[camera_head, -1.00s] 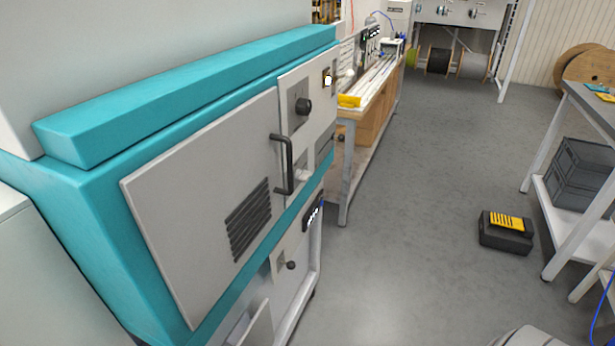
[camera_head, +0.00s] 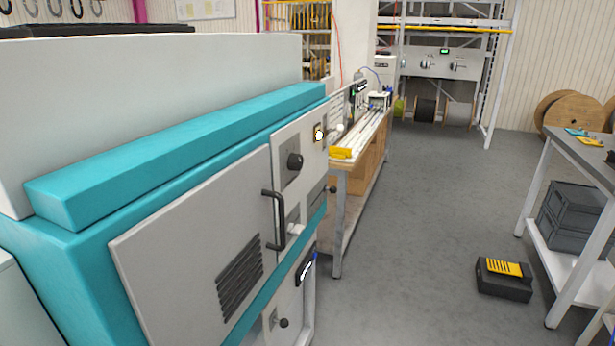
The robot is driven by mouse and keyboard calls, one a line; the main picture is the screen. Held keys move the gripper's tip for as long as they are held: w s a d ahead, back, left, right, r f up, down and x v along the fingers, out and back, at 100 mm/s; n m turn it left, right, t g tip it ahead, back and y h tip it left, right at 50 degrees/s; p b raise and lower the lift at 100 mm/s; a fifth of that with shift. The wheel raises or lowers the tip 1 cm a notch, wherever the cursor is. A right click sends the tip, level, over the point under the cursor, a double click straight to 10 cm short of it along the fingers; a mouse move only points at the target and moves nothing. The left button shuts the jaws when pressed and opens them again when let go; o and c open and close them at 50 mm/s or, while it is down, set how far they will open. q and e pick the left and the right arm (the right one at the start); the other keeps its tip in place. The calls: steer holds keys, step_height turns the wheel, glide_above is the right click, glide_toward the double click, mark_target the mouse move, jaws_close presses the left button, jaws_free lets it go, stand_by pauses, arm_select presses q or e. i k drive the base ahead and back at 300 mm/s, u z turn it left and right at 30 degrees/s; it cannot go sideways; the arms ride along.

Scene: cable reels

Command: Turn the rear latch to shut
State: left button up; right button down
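A teal and grey machine cabinet (camera_head: 190,148) fills the left side. Its large grey door (camera_head: 180,240) is flush with the front and carries a black bar handle (camera_head: 273,220) and a vent grille (camera_head: 239,278). A black-knobbed fitting (camera_head: 283,323) sits low on the cabinet. I cannot tell which of these is the rear latch, or whether it is turned. Neither of my grippers is in view.
A long workbench (camera_head: 338,215) stands behind the cabinet. A black and yellow case (camera_head: 504,280) lies on the floor at right, near a grey table (camera_head: 590,135) with crates (camera_head: 578,225) on its lower shelf. The grey floor (camera_head: 420,220) between is open.

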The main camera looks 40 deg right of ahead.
mark_target(293, 229)
steer(key=u, duration=0.1)
steer(key=k, duration=1)
steer(key=z, duration=1.1)
steer(key=i, duration=1.05)
steer(key=u, duration=0.05)
